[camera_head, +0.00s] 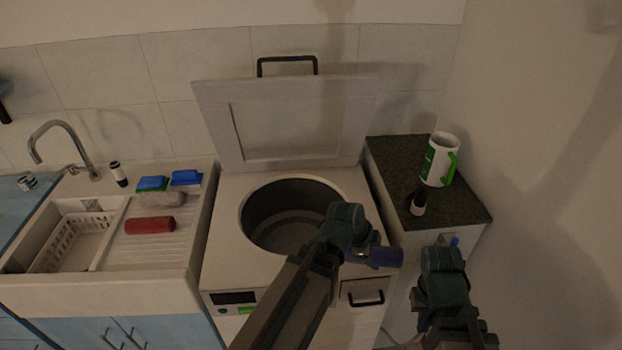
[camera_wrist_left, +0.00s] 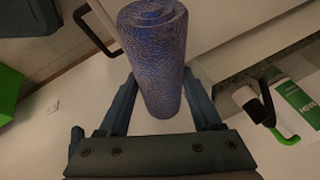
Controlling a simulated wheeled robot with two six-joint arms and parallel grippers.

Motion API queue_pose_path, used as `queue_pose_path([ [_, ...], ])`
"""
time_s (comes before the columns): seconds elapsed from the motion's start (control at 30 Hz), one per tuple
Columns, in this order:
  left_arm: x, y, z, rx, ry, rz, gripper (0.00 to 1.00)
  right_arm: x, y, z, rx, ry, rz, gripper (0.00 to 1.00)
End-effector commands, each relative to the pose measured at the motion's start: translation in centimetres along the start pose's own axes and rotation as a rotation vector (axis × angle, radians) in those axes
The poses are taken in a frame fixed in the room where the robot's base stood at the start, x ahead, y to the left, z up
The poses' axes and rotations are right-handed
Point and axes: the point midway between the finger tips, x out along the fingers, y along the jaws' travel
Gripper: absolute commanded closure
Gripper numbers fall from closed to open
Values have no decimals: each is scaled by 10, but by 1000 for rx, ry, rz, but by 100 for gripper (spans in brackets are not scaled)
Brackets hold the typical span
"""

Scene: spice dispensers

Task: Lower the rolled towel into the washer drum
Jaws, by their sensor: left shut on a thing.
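A blue rolled towel (camera_head: 376,257) is held by my left gripper (camera_head: 358,252), over the front right part of the washer top, to the right of the drum opening. The left wrist view shows the towel (camera_wrist_left: 154,55) between the two fingers of the left gripper (camera_wrist_left: 162,105). The washer drum (camera_head: 290,225) is open at the top, and its lid (camera_head: 215,130) stands raised against the wall. The part of the drum that I see looks empty; my left arm covers its front right rim. My right gripper (camera_head: 440,262) is at the lower right, and its fingers are not clear.
The sink at left holds a white basket (camera_head: 70,240). A red roll (camera_head: 150,225) and a grey roll (camera_head: 160,199) lie on its drainboard.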

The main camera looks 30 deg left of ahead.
Motion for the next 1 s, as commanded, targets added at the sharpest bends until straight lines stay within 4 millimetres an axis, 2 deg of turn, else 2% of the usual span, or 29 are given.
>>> queue_pose_path([
  [0.17,-3,-52,30,-41,-17,-17,100,-8,1,0,0,0,0,100],
  [0.3,-12,-112,81,-92,-34,-35,100,-16,1,1,0,0,0,100],
  [0.5,-33,-178,162,-154,-56,-61,100,-26,2,2,0,0,0,100],
  [0.6,-44,-200,197,-178,-64,-72,100,-29,3,2,0,0,0,100],
  [0.73,-55,-217,231,-198,-70,-82,100,-32,3,2,0,0,0,100],
  [0.87,-62,-225,250,-210,-73,-87,100,-33,3,2,0,0,0,100],
  [1.0,-64,-228,256,-212,-74,-89,100,-33,3,2,0,0,0,100],
])
